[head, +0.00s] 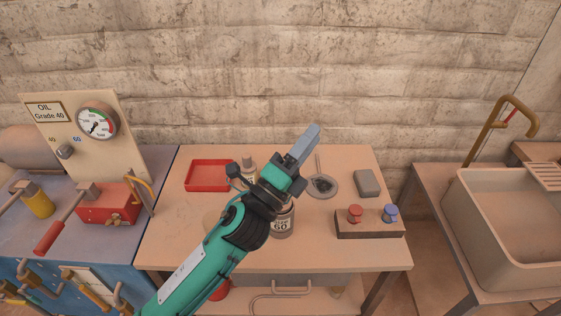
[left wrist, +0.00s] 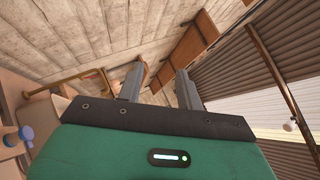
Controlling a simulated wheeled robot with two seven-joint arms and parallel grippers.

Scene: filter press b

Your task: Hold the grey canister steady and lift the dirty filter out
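My left gripper (head: 304,144) reaches over the table, above its far middle, pointing toward the back wall. In the left wrist view its two fingers (left wrist: 157,88) are apart with nothing between them. A grey canister with a label reading 60 (head: 282,222) stands under my left arm, which hides part of it. A bottle-like item (head: 250,168) stands behind the arm, also partly hidden. I cannot make out a dirty filter; a flat, dark, round piece with a thin handle (head: 322,186) lies right of the gripper. My right gripper is not in view.
A red tray (head: 190,188) lies at the table's back left. A grey block (head: 367,183) and a dark block with red and blue knobs (head: 370,229) sit at the right. The oil press with red base (head: 106,205) stands left; a sink (head: 510,240) is far right.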

